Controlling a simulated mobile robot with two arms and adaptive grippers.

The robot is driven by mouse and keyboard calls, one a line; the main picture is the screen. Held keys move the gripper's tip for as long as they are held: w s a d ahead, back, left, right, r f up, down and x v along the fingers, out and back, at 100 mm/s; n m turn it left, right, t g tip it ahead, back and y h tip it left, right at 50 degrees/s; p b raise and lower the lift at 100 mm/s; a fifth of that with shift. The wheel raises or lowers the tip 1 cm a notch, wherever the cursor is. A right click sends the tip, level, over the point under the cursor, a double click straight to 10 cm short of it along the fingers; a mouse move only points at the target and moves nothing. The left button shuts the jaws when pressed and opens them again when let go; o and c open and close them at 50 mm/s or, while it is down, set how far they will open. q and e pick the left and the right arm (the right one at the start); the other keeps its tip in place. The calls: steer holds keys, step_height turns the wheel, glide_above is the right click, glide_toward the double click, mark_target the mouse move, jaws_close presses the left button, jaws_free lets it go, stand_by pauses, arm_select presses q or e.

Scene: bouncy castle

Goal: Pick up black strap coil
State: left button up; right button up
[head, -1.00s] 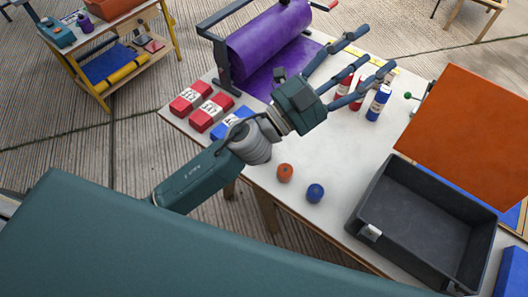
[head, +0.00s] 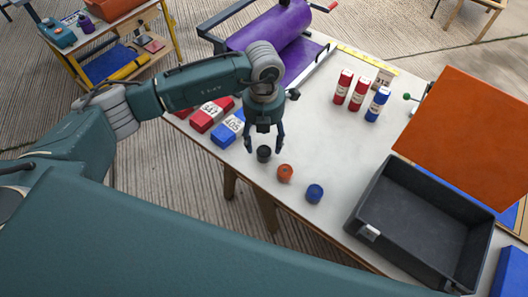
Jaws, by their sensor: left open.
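The black strap coil (head: 264,154) stands on the white table (head: 330,150) near its front edge, at the left end of a short row with an orange coil (head: 285,173) and a blue coil (head: 314,193). My left gripper (head: 264,146) points down over the black coil with its fingers apart, one to each side of it in the picture. Whether the fingers touch the coil or how far above the table they are, I cannot tell. My right gripper is not in view.
Red and blue labelled blocks (head: 228,130) lie left of the gripper. Red and blue bottles (head: 359,93) stand farther back. A purple roll (head: 270,38) on a stand is at the back left. An open dark grey crate (head: 372,232) stands at the right. The middle of the table is clear.

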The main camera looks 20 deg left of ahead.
mark_target(264, 151)
arm_select(q)
step_height(264, 151, down, 2)
steer(key=shift+f, duration=0.1)
steer(key=shift+w+f+p, duration=0.1)
steer(key=shift+f+p, duration=0.4)
steer(key=shift+f, duration=0.05)
steer(key=f, duration=0.1)
steer(key=f+p, duration=0.1)
steer(key=f, duration=0.1)
steer(key=shift+w+a+f, duration=0.2)
steer(key=shift+w+f, duration=0.1)
steer(key=shift+f, duration=0.45)
steer(key=shift+c, duration=0.3)
steer(key=c, duration=1.2)
